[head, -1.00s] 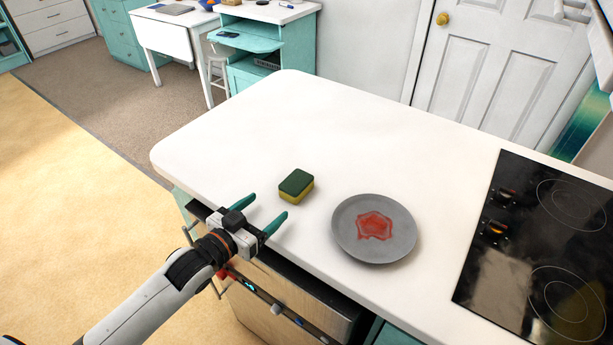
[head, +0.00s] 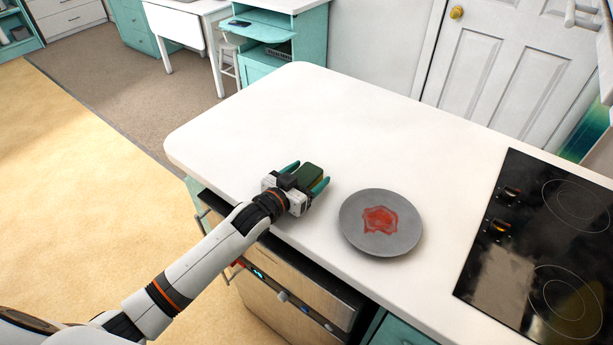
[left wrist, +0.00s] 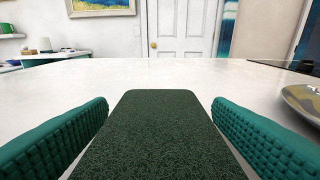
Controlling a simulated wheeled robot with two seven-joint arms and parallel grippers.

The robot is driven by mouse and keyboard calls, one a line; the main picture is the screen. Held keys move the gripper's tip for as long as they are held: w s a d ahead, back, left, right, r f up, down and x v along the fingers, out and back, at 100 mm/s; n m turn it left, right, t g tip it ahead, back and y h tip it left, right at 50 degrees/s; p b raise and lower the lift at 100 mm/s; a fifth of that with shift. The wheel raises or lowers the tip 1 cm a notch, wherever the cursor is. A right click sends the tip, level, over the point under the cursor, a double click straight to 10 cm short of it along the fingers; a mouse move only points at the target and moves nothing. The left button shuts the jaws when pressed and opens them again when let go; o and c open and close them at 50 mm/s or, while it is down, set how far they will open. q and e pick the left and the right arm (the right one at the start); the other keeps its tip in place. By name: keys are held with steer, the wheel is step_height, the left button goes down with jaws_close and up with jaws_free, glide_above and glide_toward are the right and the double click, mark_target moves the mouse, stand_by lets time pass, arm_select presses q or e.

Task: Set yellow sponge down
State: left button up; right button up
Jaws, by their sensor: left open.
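The yellow sponge with its dark green scouring top (head: 312,174) lies on the white counter, left of the grey plate. My left gripper (head: 308,178) is open, with one teal finger on either side of the sponge. In the left wrist view the sponge's green top (left wrist: 160,130) fills the space between the two fingers (left wrist: 160,135), with gaps of white counter on both sides at its far end. The yellow underside is mostly hidden by the gripper. My right gripper is not in view.
The grey plate (head: 351,224) with a red stain (head: 380,220) is just right of the gripper. A black cooktop (head: 490,270) is set in the counter further right. The white counter (head: 300,110) behind the sponge is clear.

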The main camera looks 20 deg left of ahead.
arm_select(q)
steer(key=c, duration=1.1)
